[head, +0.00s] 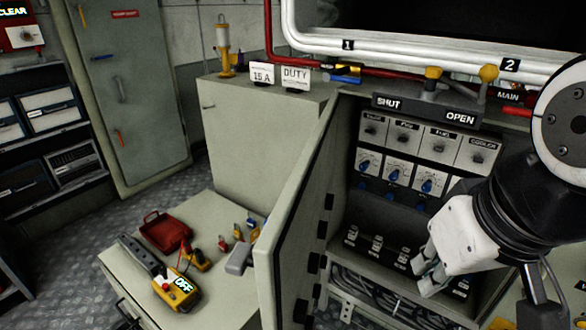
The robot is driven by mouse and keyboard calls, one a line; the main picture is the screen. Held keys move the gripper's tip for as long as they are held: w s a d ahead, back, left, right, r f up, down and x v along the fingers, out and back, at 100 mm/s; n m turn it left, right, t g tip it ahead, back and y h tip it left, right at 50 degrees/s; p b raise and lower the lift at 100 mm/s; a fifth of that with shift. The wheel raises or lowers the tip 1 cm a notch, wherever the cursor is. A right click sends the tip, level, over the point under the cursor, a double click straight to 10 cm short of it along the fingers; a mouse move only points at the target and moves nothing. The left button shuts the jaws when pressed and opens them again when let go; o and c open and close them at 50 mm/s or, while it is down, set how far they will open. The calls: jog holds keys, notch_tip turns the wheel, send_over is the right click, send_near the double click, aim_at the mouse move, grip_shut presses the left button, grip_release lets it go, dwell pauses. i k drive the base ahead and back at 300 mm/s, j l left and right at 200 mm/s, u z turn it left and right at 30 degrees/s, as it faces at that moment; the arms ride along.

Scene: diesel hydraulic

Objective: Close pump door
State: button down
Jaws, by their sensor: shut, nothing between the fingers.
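The grey-green pump door (290,215) stands open, swung out toward me on the left side of the cabinet. Its inner face with several black fittings faces right. The open cabinet (345,165) shows labelled modules with blue knobs, small switches below and cables at the bottom. My gripper (424,276) is in front of the cabinet opening, to the right of the door and apart from it in the picture. Its fingers are shut and empty, pointing down and left. My arm hides the right part of the cabinet interior.
A low bench (215,277) left of the door carries a red tray (166,231), a yellow meter (177,290) and small tools. Above the cabinet are a SHUT/OPEN plate (425,110), yellow-knobbed levers (488,75) and white pipes (400,52). Open floor lies at the left.

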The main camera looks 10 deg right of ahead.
aim_at(288, 254)
jog(key=k+j+z, duration=0.1)
jog(key=j+z, duration=0.25)
jog(key=k+j+z, duration=0.15)
jog(key=j+z, duration=0.2)
jog(key=j, duration=0.2)
jog(key=k+j, duration=0.15)
jog(key=j, duration=0.2)
jog(key=k+j+z, duration=0.1)
jog(key=j, duration=0.3)
jog(key=k+j, duration=0.25)
jog(key=k+j+z, duration=0.1)
jog(key=j, duration=0.35)
jog(key=l+u, duration=0.1)
jog(key=k, duration=0.05)
